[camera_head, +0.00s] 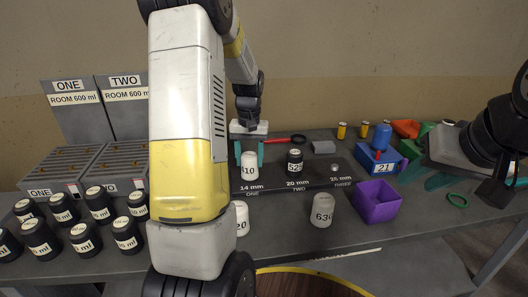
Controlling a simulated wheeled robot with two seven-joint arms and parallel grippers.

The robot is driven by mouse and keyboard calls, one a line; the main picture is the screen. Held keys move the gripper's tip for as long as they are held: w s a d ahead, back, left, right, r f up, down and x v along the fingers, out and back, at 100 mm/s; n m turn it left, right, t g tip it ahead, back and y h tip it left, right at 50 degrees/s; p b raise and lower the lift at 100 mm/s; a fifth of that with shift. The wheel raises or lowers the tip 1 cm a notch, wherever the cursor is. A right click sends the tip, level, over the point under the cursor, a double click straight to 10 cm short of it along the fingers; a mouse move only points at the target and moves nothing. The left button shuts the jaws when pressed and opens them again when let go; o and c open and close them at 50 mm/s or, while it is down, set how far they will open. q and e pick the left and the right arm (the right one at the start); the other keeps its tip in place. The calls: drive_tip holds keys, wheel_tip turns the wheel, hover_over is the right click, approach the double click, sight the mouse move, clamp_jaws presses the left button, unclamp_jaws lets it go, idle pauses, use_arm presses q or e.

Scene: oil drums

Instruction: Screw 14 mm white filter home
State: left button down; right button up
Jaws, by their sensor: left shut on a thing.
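A white filter (249,168) with a label that seems to read 510 stands upright over the place marked 14 mm, ONE, on the dark plate (275,183). My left gripper (249,154) comes down from above, its teal fingers on either side of this filter, shut on it. Whether the filter sits fully down cannot be told. A black filter (295,162) stands at 20 mm, TWO. The place marked 26 mm, THREE, shows a bare stud (335,168). My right gripper (425,176) is at the right, its teal fingers apart and empty.
White filter 630 (322,211) stands on the front table; another white filter (242,220) is partly hidden by my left arm. Several black filters (85,240) stand at left before grey racks (60,170). A purple bin (376,202) and blue bin (380,160) are at right.

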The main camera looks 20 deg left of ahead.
use_arm(q)
drive_tip(key=shift+m, duration=0.8)
drive_tip(key=m, duration=0.6)
drive_tip(key=shift+m, duration=0.3)
drive_tip(key=shift+m, duration=1.2)
drive_tip(key=m, duration=0.3)
drive_tip(key=shift+m, duration=0.3)
